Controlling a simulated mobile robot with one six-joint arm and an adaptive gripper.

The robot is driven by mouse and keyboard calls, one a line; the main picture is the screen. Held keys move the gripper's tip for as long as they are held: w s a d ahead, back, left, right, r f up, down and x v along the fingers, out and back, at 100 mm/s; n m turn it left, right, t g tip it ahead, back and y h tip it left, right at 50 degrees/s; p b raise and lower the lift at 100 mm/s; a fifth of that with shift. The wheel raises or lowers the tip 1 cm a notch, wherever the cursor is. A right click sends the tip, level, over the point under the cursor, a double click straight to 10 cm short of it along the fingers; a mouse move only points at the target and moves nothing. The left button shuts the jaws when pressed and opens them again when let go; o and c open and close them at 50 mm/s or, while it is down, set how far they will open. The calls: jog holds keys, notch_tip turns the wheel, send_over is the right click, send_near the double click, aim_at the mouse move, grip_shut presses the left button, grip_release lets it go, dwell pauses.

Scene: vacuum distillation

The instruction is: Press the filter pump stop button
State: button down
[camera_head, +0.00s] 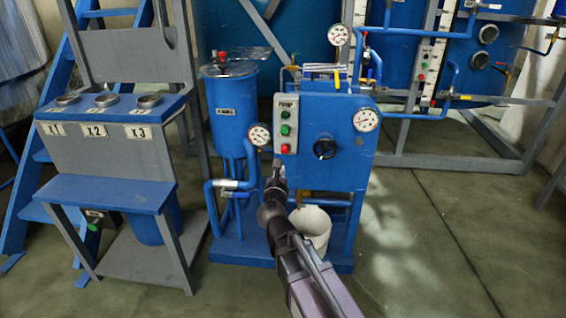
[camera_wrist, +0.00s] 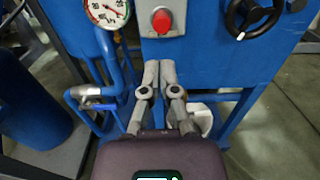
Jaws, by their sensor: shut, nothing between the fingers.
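The pump panel (camera_head: 287,125) is a grey box labelled PUMP on the front of the blue filter unit. In the wrist view the red button (camera_wrist: 162,20) is round and sits near the top, above my fingers. My gripper (camera_head: 277,172) is shut and empty, with its tips just below the panel in the head view. The fingers also show together in the wrist view (camera_wrist: 159,68). I cannot tell the exact gap between the tips and the panel.
A black handwheel (camera_head: 325,148) is right of the panel. A pressure gauge (camera_head: 259,135) with pipes stands close on the left, and another gauge (camera_head: 366,120) on the right. A white bucket (camera_head: 312,226) sits below. Open floor (camera_head: 440,230) lies to the right.

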jog(key=shift+s, duration=1.65)
jog(key=s+d+f+m+g+h, duration=0.1)
jog(key=d+f+m+g+h, duration=0.3)
jog(key=d+m, duration=0.5)
jog(key=s+d+f+m+g+h, duration=0.1)
jog(key=d+f+m+g+h, duration=0.1)
jog(key=d+f+m+g, duration=0.55)
jog(key=s+d+f+m+g+y, duration=0.35)
jog(key=s+m, duration=0.25)
jog(key=m, duration=0.4)
jog(key=s+d+f+m+g+y, duration=0.3)
jog(key=s+f+m, duration=0.1)
jog(key=s+m, duration=0.4)
notch_tip(320, 180, up, 37)
jog(key=w+m+p, duration=0.1)
jog(key=p, duration=3.6)
jog(key=shift+a+r, duration=0.15)
jog(key=shift+w, duration=0.1)
